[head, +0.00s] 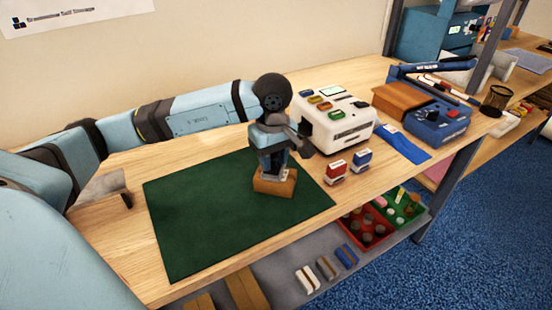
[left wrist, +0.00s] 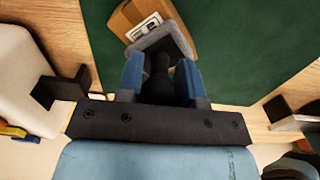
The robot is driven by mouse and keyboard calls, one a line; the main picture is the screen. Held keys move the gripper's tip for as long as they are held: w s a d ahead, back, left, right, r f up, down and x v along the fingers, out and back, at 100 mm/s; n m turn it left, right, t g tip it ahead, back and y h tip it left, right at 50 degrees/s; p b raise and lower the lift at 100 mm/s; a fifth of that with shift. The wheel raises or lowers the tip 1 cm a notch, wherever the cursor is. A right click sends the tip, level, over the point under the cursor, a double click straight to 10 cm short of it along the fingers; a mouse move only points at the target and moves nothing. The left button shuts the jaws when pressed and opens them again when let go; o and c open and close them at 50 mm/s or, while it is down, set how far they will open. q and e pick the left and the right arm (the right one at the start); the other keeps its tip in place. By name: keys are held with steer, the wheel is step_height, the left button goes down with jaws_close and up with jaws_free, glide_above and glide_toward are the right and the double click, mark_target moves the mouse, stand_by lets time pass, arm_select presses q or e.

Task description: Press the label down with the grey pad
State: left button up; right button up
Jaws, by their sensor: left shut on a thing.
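A small brown carton (head: 274,186) sits on the green mat (head: 200,215). It also shows at the top of the left wrist view (left wrist: 128,17). A white label (left wrist: 145,27) with print lies on the carton's top, partly covered by the grey pad (left wrist: 177,37). My left gripper (head: 270,160) points down above the carton, its blue fingers (left wrist: 162,82) shut on the pad's dark handle. The pad is at the carton's top; I cannot tell whether it touches the label. My right gripper is not in view.
A white machine (head: 335,135) with coloured buttons stands close right of my left gripper. Red (head: 335,172) and blue (head: 361,160) stamps stand near the table's front edge. A blue device (head: 435,118) is farther right. The mat's left half is clear.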

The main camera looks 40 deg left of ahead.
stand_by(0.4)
arm_select(q)
steer(key=shift+r+p, duration=1)
steer(key=shift+r, duration=1.05)
steer(key=shift+r+p, duration=0.6)
steer(key=shift+r, duration=0.85)
